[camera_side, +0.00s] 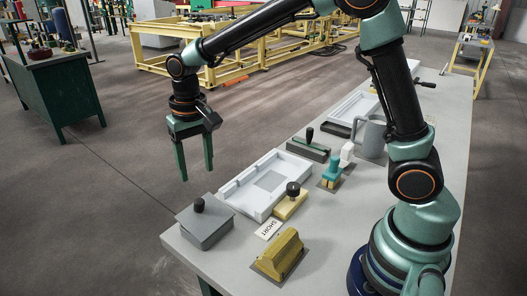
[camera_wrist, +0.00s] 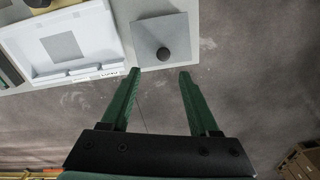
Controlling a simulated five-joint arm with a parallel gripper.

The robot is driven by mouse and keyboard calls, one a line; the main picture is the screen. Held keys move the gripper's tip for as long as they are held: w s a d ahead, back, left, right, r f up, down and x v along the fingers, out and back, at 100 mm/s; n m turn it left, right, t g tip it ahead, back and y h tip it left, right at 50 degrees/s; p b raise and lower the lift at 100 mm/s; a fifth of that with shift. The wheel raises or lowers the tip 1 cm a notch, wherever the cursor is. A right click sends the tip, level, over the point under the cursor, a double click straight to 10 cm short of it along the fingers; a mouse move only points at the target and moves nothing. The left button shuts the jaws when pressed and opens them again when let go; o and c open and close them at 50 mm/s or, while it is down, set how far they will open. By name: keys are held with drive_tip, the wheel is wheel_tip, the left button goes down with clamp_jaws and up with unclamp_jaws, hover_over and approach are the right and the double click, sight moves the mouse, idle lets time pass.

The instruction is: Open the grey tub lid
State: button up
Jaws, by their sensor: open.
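The grey tub (camera_side: 208,232) stands near the table's front left corner in the side view. Its flat grey lid (camera_side: 197,217) lies on top and looks closed, with a round black knob (camera_side: 199,205) in the middle. In the wrist view the lid (camera_wrist: 147,32) is at the top centre, its knob (camera_wrist: 163,54) beyond my fingertips. My gripper (camera_side: 196,173) hangs above the table edge, higher than the tub and apart from it. Its two green fingers are open and empty; they also show in the wrist view (camera_wrist: 160,73).
A white tray (camera_side: 236,194) lies close behind the tub. A yellow block with a black knob (camera_side: 290,202), a SHORT label (camera_side: 268,229) and a yellow holder (camera_side: 279,254) sit to its right. A grey pitcher (camera_side: 371,138) stands farther back. Open floor lies beyond the table's left edge.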

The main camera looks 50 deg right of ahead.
sight(201, 200)
drive_tip(key=f, duration=0.9)
drive_tip(key=shift+w+a+f, duration=0.1)
drive_tip(key=shift+a+f, duration=0.25)
clamp_jaws()
drive_tip(key=shift+d, duration=0.2)
idle(0.7)
